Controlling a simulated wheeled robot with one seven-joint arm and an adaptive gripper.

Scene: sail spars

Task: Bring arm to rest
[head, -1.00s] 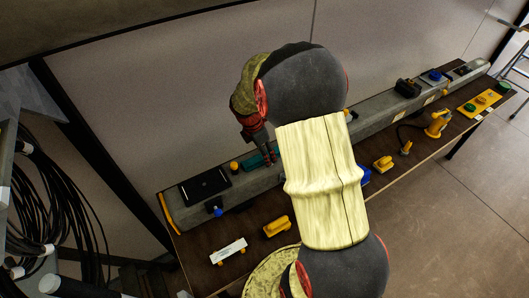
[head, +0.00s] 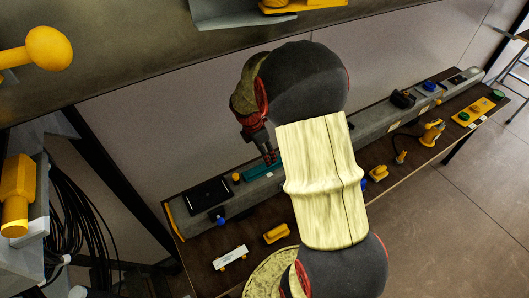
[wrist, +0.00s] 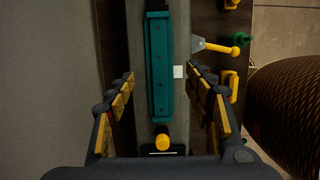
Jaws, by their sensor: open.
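My arm, with dark joints and a pale yellow sleeve, stands in front of the bench in the head view. My gripper (head: 268,155) points down at the bench there, its fingers partly hidden behind the arm. In the wrist view my gripper (wrist: 160,95) is open, its padded fingers wide apart with nothing between them touching. A teal bar (wrist: 159,65) lies on the grey beam below, between the finger lines; it also shows in the head view (head: 262,170). A yellow knob (wrist: 162,139) is near its lower end.
A dark bench (head: 200,248) carries the grey beam (head: 375,123), a black panel (head: 208,195), yellow handles (head: 277,233) and a yellow tool (head: 431,133). A grey shelf (head: 150,50) with yellow fittings hangs above. Black cables (head: 85,215) hang at left.

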